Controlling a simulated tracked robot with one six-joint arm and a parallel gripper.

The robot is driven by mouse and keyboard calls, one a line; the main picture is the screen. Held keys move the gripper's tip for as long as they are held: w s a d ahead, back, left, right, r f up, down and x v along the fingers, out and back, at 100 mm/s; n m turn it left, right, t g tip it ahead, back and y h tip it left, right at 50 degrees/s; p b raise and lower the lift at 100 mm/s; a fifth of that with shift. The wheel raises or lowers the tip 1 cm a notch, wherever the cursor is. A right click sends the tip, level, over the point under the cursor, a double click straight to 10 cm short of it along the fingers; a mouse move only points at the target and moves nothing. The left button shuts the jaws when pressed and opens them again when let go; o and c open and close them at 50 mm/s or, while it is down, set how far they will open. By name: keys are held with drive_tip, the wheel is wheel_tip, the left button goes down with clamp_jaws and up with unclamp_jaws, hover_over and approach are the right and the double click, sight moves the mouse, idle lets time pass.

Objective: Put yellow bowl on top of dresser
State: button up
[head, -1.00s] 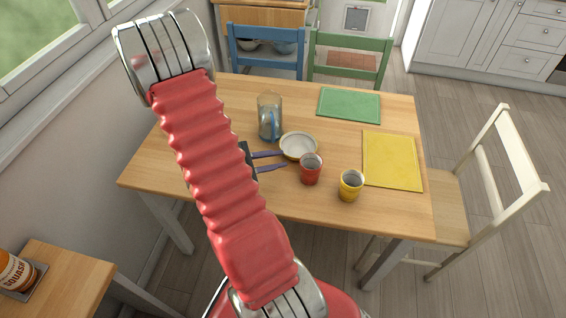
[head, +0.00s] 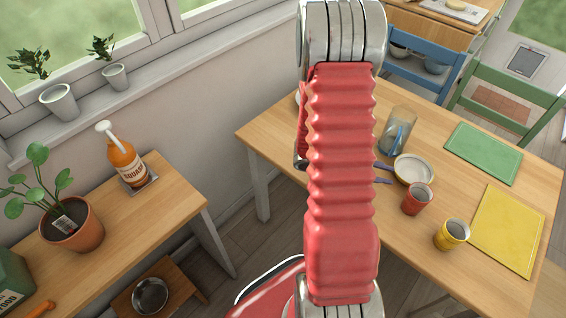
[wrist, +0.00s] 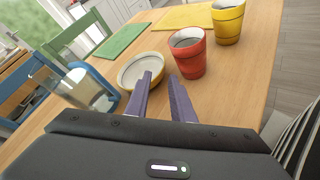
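A shallow round bowl (head: 413,170), cream inside with a pale yellow outside, sits upright on the wooden dining table (head: 290,133). It also shows in the wrist view (wrist: 133,70). My gripper (head: 386,174) has its two purple fingers apart, with nothing visibly held. The fingertips are just left of the bowl in the head view. In the wrist view the gripper (wrist: 160,78) has its left fingertip overlapping the bowl's image; I cannot tell if they touch. No piece is plainly a dresser; a wooden-topped cabinet (head: 425,27) stands at the back, partly hidden.
A red cup (head: 416,199) stands close to the bowl, a yellow cup (head: 452,234) beyond it. A glass jug (head: 399,130) stands behind. Green (head: 484,152) and yellow (head: 507,230) mats lie right. Blue (head: 421,70) and green chairs (head: 515,90) line the back.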

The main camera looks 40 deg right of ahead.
drive_tip(key=w+a+r+m+t+y, duration=0.1)
drive_tip(key=w+a+r+t+y, duration=0.1)
drive_tip(key=a+r, duration=0.6)
drive_tip(key=w+a+r+m+t+y, duration=0.2)
drive_tip(key=a+r+t+y, duration=0.3)
drive_tip(key=a, duration=1.4)
drive_tip(key=w+a+r+m+t+y, duration=0.2)
drive_tip(key=w+a+r+t+y, duration=0.2)
drive_tip(key=a+r, duration=0.7)
drive_tip(key=shift+a+r+t, duration=0.2)
drive_tip(key=shift+a+t, duration=0.9)
drive_tip(key=shift+a, duration=0.05)
drive_tip(key=shift+o, duration=0.4)
drive_tip(key=shift+s, duration=0.15)
